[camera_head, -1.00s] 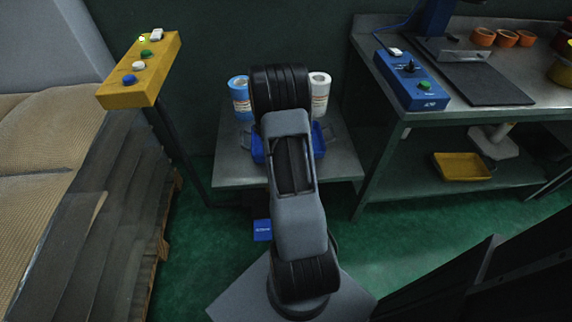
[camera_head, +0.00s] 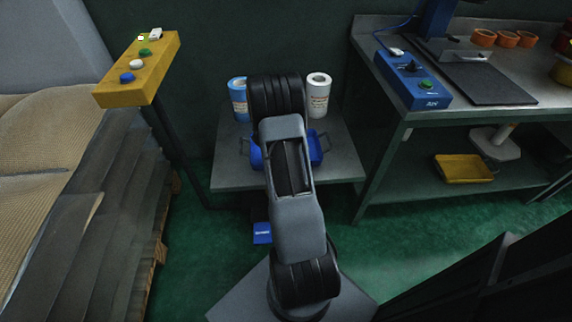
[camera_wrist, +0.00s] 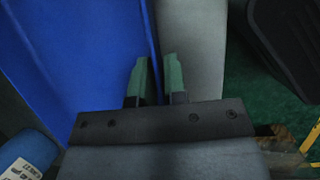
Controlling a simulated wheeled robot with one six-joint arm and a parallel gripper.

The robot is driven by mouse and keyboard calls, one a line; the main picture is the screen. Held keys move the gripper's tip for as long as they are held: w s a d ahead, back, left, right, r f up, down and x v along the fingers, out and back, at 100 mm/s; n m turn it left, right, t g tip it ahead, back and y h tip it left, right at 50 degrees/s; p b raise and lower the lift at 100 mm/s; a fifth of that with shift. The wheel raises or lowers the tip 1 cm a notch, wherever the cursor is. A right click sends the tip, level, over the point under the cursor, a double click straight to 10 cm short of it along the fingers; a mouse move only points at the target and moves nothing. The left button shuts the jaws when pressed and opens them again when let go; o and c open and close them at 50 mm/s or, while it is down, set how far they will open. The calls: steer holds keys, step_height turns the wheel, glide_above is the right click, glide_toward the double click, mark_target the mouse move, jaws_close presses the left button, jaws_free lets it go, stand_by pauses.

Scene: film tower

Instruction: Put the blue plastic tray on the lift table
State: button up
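The blue plastic tray (camera_head: 256,157), with thin grey handles at both ends, shows behind my arm over the grey metal lift table (camera_head: 345,165). My arm hides its middle, and whether its base touches the table is unclear. In the wrist view the blue tray (camera_wrist: 70,60) fills the left and its straight rim runs between my fingers. My gripper (camera_wrist: 158,75) has two greenish fingers close together on either side of this rim, seemingly shut on it. My arm hides the gripper in the head view.
A blue-labelled roll (camera_head: 238,97) and a white roll (camera_head: 318,95) stand at the table's back. A blue pedal (camera_head: 262,233) lies below. A yellow button box (camera_head: 138,72) is left; a workbench (camera_head: 480,112) is right. Green floor is open between.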

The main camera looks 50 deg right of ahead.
steer(key=shift+o, duration=1.4)
steer(key=shift+r, duration=0.1)
steer(key=p+v, duration=0.4)
steer(key=v, duration=0.8)
steer(key=s+a+r+m+t+y, duration=0.1)
steer(key=a+r+m, duration=0.1)
steer(key=a+r, duration=0.4)
steer(key=s+a+r+m+t, duration=0.1)
steer(key=a+r+m+t, duration=0.15)
steer(key=a+r, duration=0.35)
steer(key=s+a+r+m+t+y, duration=0.1)
steer(key=s+a+r+m, duration=0.1)
steer(key=s+a, duration=0.2)
steer(key=s+a+r+m+y, duration=0.1)
steer(key=s+a+r+m, duration=0.1)
steer(key=s+a, duration=0.3)
steer(key=a+m, duration=0.1)
steer(key=a, duration=0.3)
steer(key=shift+a+t+y, duration=0.15)
steer(key=shift+t+y, duration=0.2)
steer(key=shift+y, duration=0.05)
steer(key=shift+r, duration=0.1)
